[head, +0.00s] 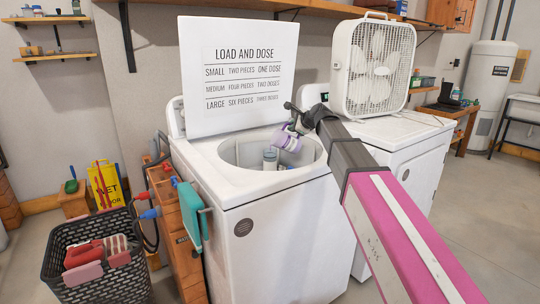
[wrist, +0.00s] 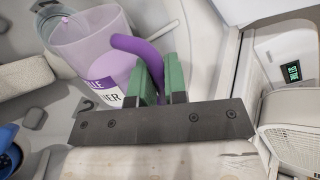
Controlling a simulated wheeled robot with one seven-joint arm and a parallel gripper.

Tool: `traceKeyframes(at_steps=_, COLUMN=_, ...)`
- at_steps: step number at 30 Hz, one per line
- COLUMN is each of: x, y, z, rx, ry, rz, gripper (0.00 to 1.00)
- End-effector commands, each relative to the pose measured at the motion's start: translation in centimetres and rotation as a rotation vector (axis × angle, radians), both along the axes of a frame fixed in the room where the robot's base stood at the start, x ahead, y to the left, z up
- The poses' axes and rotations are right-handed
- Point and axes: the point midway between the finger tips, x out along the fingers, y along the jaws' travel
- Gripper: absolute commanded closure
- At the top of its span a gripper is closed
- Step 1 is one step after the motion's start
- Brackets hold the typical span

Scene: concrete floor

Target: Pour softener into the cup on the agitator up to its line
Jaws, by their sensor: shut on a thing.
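The softener jug (head: 288,141) is purple and white and hangs tilted from my gripper (head: 297,127) over the open washer tub. In the wrist view, my gripper's green fingers (wrist: 160,78) are shut on the jug's purple handle (wrist: 140,48). The wrist view also shows the jug's clear purple body (wrist: 92,45) with purple contents and a partly hidden label. The agitator cup (head: 270,158) stands in the tub of the white washer (head: 255,192), just below and left of the jug. Its line and its fill level are too small to tell. I cannot tell whether anything is flowing.
A "LOAD AND DOSE" sign (head: 252,75) stands behind the tub. A white box fan (head: 372,68) stands on the machine to the right. A teal item (head: 190,213) hangs at the washer's left side. A dark basket (head: 95,262) with red items stands on the floor at left.

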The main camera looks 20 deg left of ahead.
Motion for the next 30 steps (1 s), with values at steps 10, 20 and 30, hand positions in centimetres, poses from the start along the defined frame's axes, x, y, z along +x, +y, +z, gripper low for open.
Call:
traceKeyframes(at_steps=10, x=-0.04, y=0.10, z=0.06, rx=-0.012, ry=-0.009, rz=0.000, gripper=1.00)
traceKeyframes(at_steps=20, x=-0.09, y=0.15, z=0.05, rx=-0.020, ry=-0.013, rz=0.000, gripper=1.00)
traceKeyframes(at_steps=30, x=-0.13, y=0.22, z=0.07, rx=-0.028, ry=-0.019, rz=0.000, gripper=1.00)
